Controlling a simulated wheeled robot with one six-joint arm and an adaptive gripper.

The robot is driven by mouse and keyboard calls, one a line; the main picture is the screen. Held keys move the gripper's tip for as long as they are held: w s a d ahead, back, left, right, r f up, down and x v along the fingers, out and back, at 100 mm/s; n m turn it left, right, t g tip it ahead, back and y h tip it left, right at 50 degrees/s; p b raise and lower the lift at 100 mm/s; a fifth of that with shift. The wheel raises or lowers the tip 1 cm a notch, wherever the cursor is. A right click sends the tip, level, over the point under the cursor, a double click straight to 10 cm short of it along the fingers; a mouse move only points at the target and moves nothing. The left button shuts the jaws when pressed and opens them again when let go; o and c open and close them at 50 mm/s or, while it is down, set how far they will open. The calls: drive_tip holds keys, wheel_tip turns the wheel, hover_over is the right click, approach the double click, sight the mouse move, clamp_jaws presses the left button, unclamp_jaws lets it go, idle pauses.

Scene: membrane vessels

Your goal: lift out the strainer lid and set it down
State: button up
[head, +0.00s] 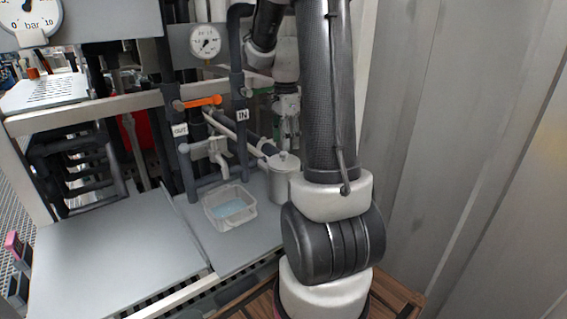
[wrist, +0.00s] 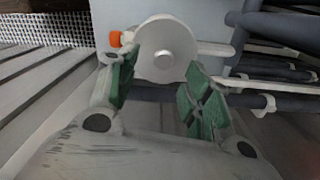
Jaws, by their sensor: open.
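The strainer (head: 285,184) is a light grey upright cylinder on the grey shelf, left of my arm in the head view. Its lid (head: 283,160) sits on top, with a small knob in the middle. In the wrist view the round pale lid (wrist: 150,72) and its knob (wrist: 163,59) show between and beyond my fingertips. My gripper (wrist: 163,65) is open and empty, its two green-padded fingers apart on either side of the lid. In the head view my gripper (head: 287,120) is above the strainer, partly hidden by my arm. I cannot tell the exact gap to the knob.
A clear tub (head: 211,218) with bluish liquid stands left of the strainer. Dark pipes, a tap (head: 217,152) and an orange handle (head: 202,101) stand behind. A flat grey panel (head: 110,250) at left is clear. A grey wall (head: 470,130) bounds the right.

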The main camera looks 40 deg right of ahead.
sight(284, 153)
drive_tip(key=f, duration=0.5)
drive_tip(key=shift+w+f, duration=0.2)
drive_tip(key=shift+w, duration=0.05)
clamp_jaws()
